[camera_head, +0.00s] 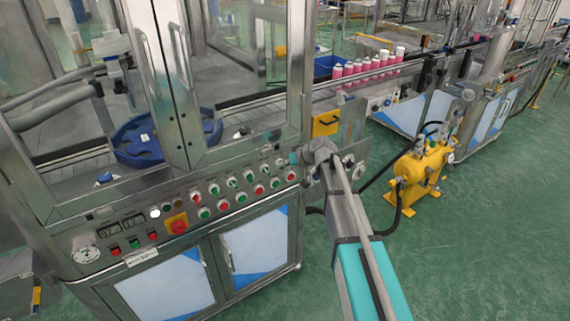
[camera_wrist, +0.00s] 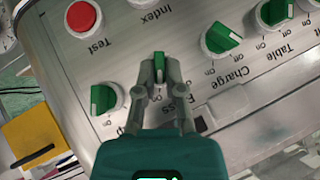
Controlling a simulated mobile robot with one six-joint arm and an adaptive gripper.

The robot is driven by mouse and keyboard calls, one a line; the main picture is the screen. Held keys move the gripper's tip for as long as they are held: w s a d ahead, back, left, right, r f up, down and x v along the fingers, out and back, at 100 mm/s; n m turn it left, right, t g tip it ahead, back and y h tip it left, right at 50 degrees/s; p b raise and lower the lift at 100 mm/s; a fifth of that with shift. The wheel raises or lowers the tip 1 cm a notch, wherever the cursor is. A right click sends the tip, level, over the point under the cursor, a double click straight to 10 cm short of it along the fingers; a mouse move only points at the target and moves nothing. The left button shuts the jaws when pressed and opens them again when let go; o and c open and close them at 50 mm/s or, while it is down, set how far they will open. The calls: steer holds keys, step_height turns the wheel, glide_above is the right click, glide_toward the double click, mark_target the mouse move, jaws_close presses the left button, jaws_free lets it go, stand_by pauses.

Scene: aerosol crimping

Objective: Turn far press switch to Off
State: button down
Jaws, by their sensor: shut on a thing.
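In the wrist view, the fingertips of my gripper (camera_wrist: 159,80) are closed on the green handle of a switch (camera_wrist: 158,60) on the metal control panel. Its printed label ends in "ess" and is partly covered by my gripper, so it appears to be a press switch. The handle points up in the picture; I cannot read which mark it points to. In the head view, my gripper (camera_head: 296,157) is at the right end of the panel (camera_head: 142,203), and this switch is hidden there.
Close by are a green switch (camera_wrist: 103,98) at lower left, the green Charge switch (camera_wrist: 222,39), the green Table switch (camera_wrist: 273,13) and the red Test button (camera_wrist: 83,16). A yellow box (camera_head: 325,124) is beyond the panel's right end. A yellow pump (camera_head: 418,175) stands on open green floor.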

steer(key=shift+s+a+f+n+t+h+b, duration=0.1)
steer(key=shift+s+a+n+t+h+b, duration=0.05)
steer(key=shift+n+t+h, duration=0.85)
steer(key=shift+s+a+r+n+t+h+b, duration=0.1)
steer(key=shift+n+t+h, duration=0.5)
steer(key=shift+h, duration=0.75)
steer(key=shift+s+a+f+n+t+h+b, duration=0.15)
steer(key=shift+n+t+h, duration=0.6)
steer(key=shift+h, duration=0.4)
steer(key=c, duration=0.7)
jaws_free()
steer(key=shift+w, duration=0.1)
steer(key=shift+c, duration=0.2)
steer(key=shift+w+r+m+y+p, duration=0.1)
steer(key=shift+r+m+y+p, duration=0.1)
steer(key=shift+m+y+p, duration=0.15)
